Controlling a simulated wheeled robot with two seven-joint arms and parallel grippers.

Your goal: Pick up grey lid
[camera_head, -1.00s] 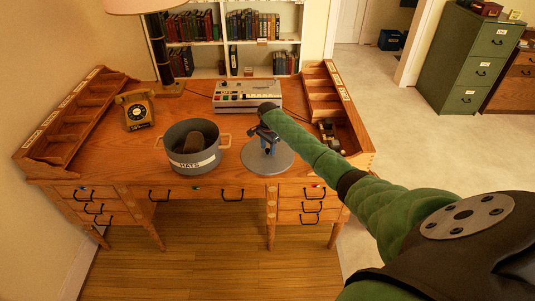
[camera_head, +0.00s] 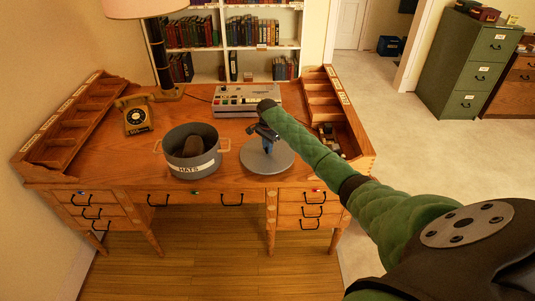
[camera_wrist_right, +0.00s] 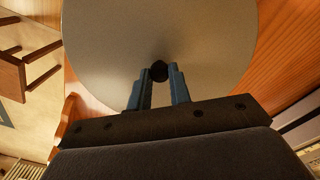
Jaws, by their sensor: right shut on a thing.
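The grey lid (camera_head: 280,164) is a flat round disc over the front right part of the desk, to the right of the grey pot (camera_head: 184,167). My right gripper (camera_head: 265,136) is above the lid's middle, its blue fingers shut on the lid's small dark knob (camera_wrist_right: 159,70). In the right wrist view the lid (camera_wrist_right: 160,25) spreads out beneath the fingers (camera_wrist_right: 159,80). The lid looks roughly level, and any gap between it and the desk is hard to judge. My left gripper is not in view.
The open pot is labelled HATS and holds a brown object (camera_head: 194,146). A telephone (camera_head: 137,118), a lamp (camera_head: 158,60) and a grey device with buttons (camera_head: 247,98) stand behind. Slotted organisers flank the desk (camera_head: 95,158). Bare desk lies left of the pot.

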